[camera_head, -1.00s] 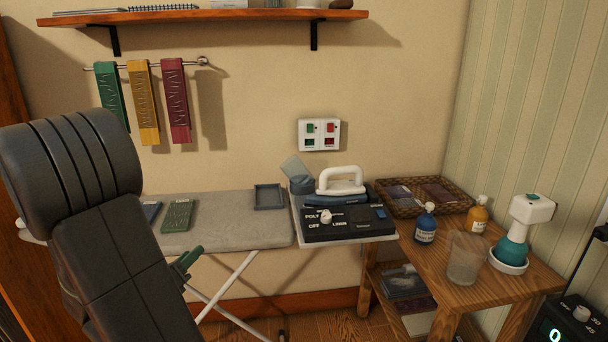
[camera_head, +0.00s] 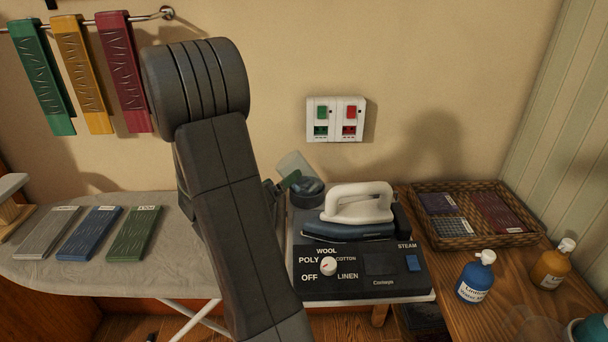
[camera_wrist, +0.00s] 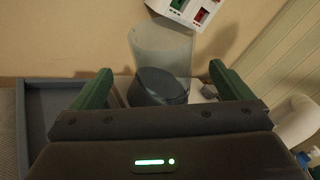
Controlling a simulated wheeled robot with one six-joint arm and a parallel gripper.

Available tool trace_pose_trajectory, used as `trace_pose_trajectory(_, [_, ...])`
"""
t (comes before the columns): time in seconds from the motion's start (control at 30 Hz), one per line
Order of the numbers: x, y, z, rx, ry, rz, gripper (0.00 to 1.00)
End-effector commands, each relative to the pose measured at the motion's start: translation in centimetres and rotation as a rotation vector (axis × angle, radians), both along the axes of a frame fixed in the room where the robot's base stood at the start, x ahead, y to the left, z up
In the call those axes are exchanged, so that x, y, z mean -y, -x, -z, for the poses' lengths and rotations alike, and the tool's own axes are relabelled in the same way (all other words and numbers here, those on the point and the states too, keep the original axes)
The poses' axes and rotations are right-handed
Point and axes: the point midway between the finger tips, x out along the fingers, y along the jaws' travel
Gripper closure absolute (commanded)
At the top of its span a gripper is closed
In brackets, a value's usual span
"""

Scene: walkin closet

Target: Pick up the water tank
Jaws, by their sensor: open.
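The water tank appears to be the translucent, pale container with a dark blue-grey round part, at the back left of the ironing station. It shows in the head view (camera_head: 294,165) and in the wrist view (camera_wrist: 160,48), tilted. My gripper (camera_wrist: 160,69) is open. In the wrist view its green fingers stand left and right of the tank, with visible gaps on both sides. In the head view my arm hides most of the gripper; one green finger shows at the tank's left. Contact cannot be seen.
The white-handled iron (camera_head: 356,210) sits right of the tank on the black control station (camera_head: 380,283). A grey tray (camera_wrist: 40,100) lies left in the wrist view. A wall switch box (camera_head: 336,119) is above. Bottles (camera_head: 475,277) and a wicker basket (camera_head: 470,242) stand to the right.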

Motion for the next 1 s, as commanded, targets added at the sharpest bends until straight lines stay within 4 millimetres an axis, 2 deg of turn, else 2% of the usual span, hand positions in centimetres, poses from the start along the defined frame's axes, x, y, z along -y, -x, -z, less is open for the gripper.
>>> trace_pose_trajectory(0.1, [0.9, -1.1, -0.1, 0.0, 0.0, 0.002, 0.01])
trace_pose_trajectory(0.33, [2.0, -2.4, -0.1, -0.001, 0.0, 0.002, 0.01])
trace_pose_trajectory(0.6, [4.4, -5.2, -0.1, 0.001, 0.0, 0.002, 0.01])
trace_pose_trajectory(0.9, [4.6, -5.6, 0.0, 0.0, 0.0, -0.001, 0.01])
trace_pose_trajectory(1.0, [4.6, -5.6, 0.0, 0.0, 0.0, -0.001, 0.21])
